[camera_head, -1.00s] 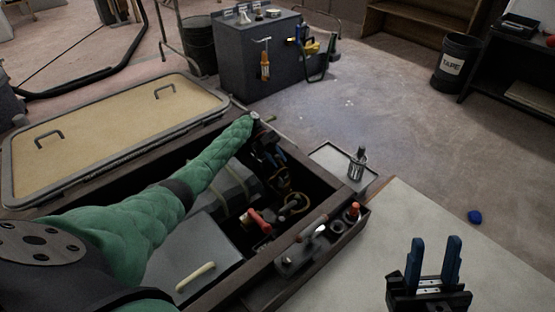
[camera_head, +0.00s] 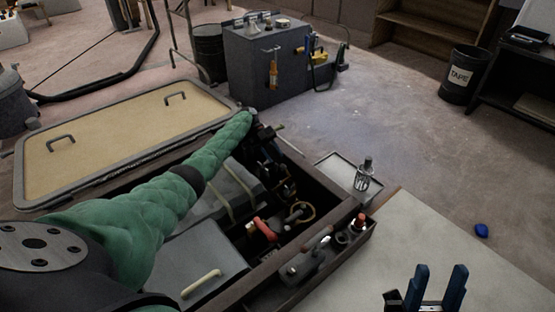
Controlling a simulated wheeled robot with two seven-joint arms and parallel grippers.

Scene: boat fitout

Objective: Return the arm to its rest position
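My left arm, in a green quilted sleeve, reaches from the lower left across the open locker (camera_head: 331,196). Its gripper (camera_head: 270,148) is over the far end of the locker, dark against the dark inside, so its fingers cannot be made out. My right gripper (camera_head: 437,288) is at the bottom right above the pale worktop (camera_head: 400,238). Its two blue fingers stand upright and apart, with nothing between them. Its base is cut off by the picture's lower edge.
The locker holds a red-handled valve (camera_head: 264,229), hoses and grey boxes. A tan hatch lid (camera_head: 120,135) lies at the left. A small tray (camera_head: 338,163) with a metal-topped jar (camera_head: 363,175) sits beside the locker. A grey cabinet (camera_head: 262,70) stands behind.

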